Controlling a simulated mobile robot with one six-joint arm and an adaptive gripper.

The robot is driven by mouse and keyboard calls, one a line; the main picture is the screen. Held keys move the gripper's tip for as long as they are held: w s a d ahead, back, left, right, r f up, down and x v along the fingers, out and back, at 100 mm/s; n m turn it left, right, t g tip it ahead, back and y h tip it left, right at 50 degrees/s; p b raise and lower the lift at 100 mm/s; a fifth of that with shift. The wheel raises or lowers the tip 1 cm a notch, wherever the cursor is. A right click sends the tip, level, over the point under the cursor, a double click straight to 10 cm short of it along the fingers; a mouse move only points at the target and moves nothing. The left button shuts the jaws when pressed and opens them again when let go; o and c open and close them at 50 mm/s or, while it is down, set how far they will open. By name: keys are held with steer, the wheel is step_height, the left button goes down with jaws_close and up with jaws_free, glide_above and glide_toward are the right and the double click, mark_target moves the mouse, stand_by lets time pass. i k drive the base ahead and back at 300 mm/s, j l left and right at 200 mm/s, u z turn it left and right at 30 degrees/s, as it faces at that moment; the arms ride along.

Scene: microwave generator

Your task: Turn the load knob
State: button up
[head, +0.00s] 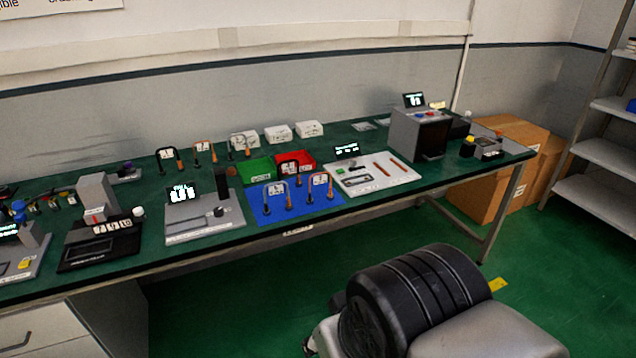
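I cannot tell for sure which part is the load knob; the labels are too small to read. A grey box device (418,136) with a dark front, a small lit display (414,99) and red and blue controls on top stands at the right of the bench. A light grey plate device (205,228) at the left middle carries a lit display, a dark block and a small dark round part (219,211). A black device (98,245) left of it has a white round part (138,211) at its right side. My gripper is not in view.
The long green-topped bench (268,238) runs along the wall. A blue mat (296,206), green bin (256,171), red bin (304,163) and white board (376,178) lie on it. Cardboard boxes (532,160) and shelves (600,155) stand right.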

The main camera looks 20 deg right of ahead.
mark_target(217, 212)
steer(key=i+j, duration=1.35)
steer(key=i+l+z, duration=0.05)
steer(key=i, duration=0.05)
